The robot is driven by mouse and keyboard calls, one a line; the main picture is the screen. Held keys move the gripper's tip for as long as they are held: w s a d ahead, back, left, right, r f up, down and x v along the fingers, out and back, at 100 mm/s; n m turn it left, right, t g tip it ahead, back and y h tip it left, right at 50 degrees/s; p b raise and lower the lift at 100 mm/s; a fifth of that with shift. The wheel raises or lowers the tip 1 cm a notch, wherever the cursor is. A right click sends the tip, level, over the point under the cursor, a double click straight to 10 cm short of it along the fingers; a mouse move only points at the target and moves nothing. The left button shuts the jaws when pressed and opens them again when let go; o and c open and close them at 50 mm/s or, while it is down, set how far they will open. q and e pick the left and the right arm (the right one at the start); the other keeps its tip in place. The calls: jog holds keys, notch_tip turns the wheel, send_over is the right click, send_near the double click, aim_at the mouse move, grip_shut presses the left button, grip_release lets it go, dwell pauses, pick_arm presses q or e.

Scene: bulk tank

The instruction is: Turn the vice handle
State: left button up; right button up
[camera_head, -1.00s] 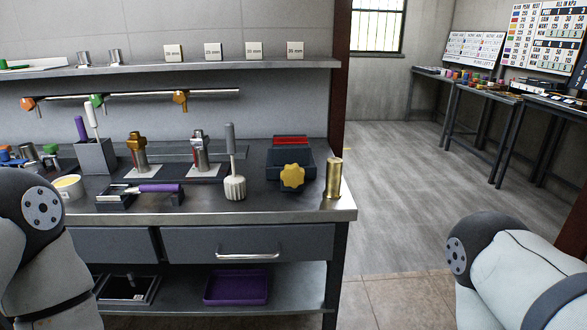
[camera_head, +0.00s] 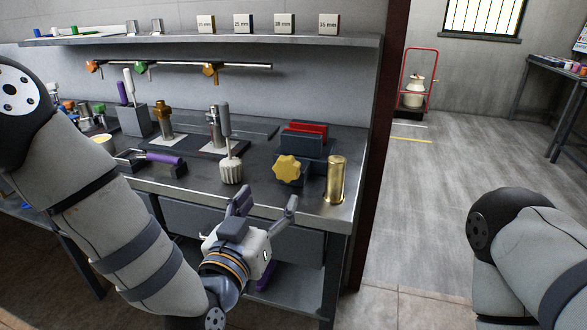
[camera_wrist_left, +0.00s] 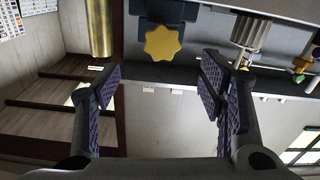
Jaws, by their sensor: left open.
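The vice (camera_head: 308,142) sits near the right end of the bench, dark with red jaw faces. Its yellow star-shaped handle (camera_head: 288,170) faces the front of the bench. The handle also shows in the left wrist view (camera_wrist_left: 162,43), upside down, beyond and between the fingers. My left gripper (camera_head: 266,203) is open and empty, in front of the bench edge, below and a little left of the handle, apart from it. In the left wrist view its two fingers (camera_wrist_left: 158,92) are spread wide. My right gripper is not in view; only part of my right arm shows at lower right.
A brass cylinder (camera_head: 336,180) stands close right of the handle, at the bench corner. A ribbed white knob tool with a grey handle (camera_head: 231,169) stands to the left. A purple-handled tool (camera_head: 166,164) lies further left. Open floor lies right of the bench.

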aim_at(285, 172)
pick_arm(q)
jog(key=x, duration=0.3)
jog(key=b+x, duration=0.1)
jog(key=x, duration=0.6)
jog(key=shift+w+a+f, duration=0.1)
jog(key=shift+w+f, duration=0.2)
jog(key=shift+w+d+r+b, duration=0.2)
jog(key=shift+w+b, duration=0.1)
jog(key=shift+w, duration=0.3)
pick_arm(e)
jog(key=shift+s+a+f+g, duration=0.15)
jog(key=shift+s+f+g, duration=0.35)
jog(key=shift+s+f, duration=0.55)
pick_arm(q)
jog(key=shift+c, duration=0.6)
jog(key=c, duration=1.1)
